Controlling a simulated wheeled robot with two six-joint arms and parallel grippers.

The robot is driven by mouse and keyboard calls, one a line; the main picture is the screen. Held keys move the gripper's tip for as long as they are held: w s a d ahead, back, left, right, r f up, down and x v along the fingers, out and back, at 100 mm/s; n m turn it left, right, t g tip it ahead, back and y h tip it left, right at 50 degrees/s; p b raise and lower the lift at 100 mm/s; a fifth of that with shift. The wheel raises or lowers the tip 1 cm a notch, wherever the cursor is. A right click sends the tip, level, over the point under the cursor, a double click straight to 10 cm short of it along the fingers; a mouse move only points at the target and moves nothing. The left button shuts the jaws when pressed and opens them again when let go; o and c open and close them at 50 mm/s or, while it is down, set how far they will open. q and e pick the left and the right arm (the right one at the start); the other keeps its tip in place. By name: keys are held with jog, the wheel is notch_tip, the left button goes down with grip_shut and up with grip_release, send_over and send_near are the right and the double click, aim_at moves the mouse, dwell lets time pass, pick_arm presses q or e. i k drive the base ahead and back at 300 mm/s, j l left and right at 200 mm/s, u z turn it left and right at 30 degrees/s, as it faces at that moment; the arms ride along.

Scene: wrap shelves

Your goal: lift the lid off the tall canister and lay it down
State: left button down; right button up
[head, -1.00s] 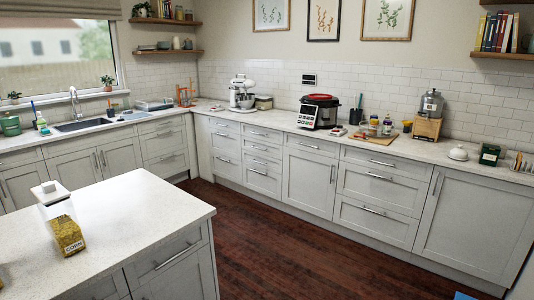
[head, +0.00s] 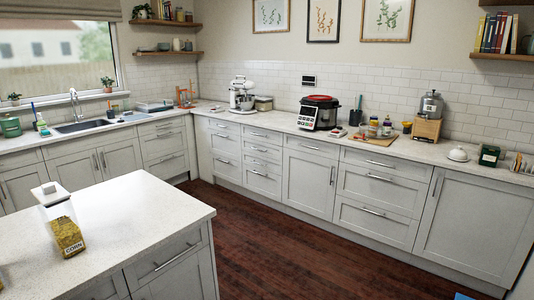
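A tall canister (head: 58,212) stands on the white island counter at the lower left of the head view. Its white lid (head: 50,189) is on top, with a raised part in the middle. The lower part of the canister shows yellow with a label reading CORN (head: 68,240); I cannot tell whether this is its contents or a pack in front of it. Neither of my grippers is in view.
The island counter (head: 140,215) is clear to the right of the canister. A dark wood floor (head: 270,240) separates it from the back counter (head: 270,122), which holds a stand mixer (head: 242,93), a red-lidded cooker (head: 318,112) and a metal canister on a wooden stand (head: 427,128).

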aim_at(61, 195)
jog(key=u, duration=1.35)
